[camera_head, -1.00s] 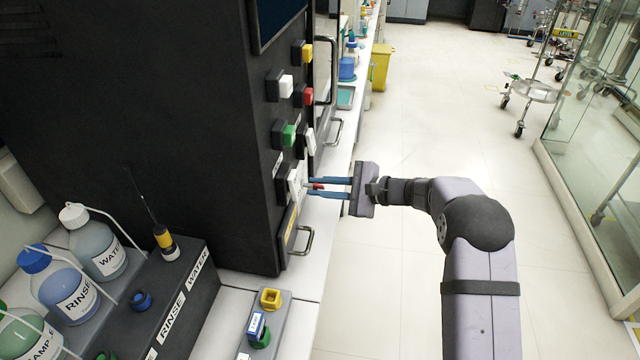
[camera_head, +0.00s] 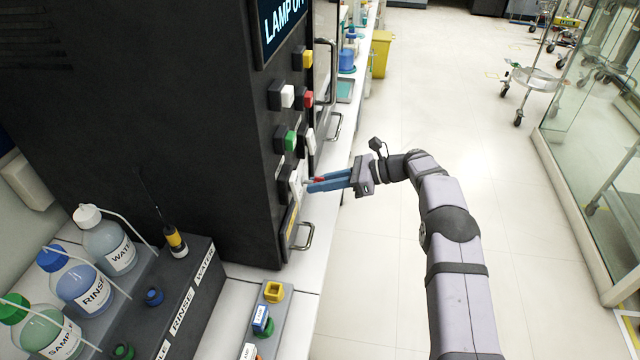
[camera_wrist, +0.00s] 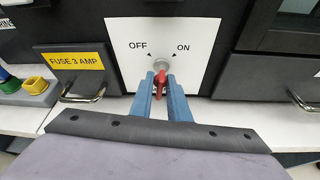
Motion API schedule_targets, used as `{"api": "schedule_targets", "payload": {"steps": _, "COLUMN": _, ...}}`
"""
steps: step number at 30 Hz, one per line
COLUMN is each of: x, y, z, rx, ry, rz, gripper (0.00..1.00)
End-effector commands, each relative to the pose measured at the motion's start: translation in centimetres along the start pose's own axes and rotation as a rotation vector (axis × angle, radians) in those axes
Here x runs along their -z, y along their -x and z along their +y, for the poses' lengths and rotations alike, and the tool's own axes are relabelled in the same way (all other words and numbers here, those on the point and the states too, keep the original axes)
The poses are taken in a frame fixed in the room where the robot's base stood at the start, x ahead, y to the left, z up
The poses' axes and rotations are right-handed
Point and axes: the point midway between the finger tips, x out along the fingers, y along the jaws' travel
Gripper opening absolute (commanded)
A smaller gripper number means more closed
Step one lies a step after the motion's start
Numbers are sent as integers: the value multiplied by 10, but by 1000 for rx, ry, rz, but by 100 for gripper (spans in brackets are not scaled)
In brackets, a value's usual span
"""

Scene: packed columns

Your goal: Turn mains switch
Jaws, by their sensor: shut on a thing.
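The mains switch is a red handle (camera_wrist: 161,80) on a grey round hub in a white plate (camera_wrist: 198,35) marked OFF and ON. In the wrist view, my gripper (camera_wrist: 161,84) is shut on the red handle, one blue finger on each side. The fingers hide part of the handle, and I cannot tell which mark it points to. In the head view, my gripper (camera_head: 313,184) reaches the white plate (camera_head: 295,186) low on the black cabinet's side. A lit display (camera_head: 283,20) above reads LAMP and a cut-off word.
Coloured push buttons, including a green one (camera_head: 290,141), sit above the switch. A drawer labelled FUSE 3 AMP (camera_wrist: 75,61) with a metal handle is beside it. Bottles (camera_head: 75,283) and a dark rack stand left.

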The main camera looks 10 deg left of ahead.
Motion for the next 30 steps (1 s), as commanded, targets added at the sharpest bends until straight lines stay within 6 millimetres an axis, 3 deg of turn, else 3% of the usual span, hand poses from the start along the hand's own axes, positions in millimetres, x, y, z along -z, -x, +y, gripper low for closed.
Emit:
{"api": "schedule_targets", "payload": {"steps": 15, "x": 0, "y": -1, "z": -4, "rx": -70, "ry": -180, "rz": -9, "gripper": 0}}
{"api": "schedule_targets", "payload": {"steps": 30, "x": -3, "y": 1, "z": -1, "rx": -89, "ry": -230, "rz": -4, "gripper": 0}}
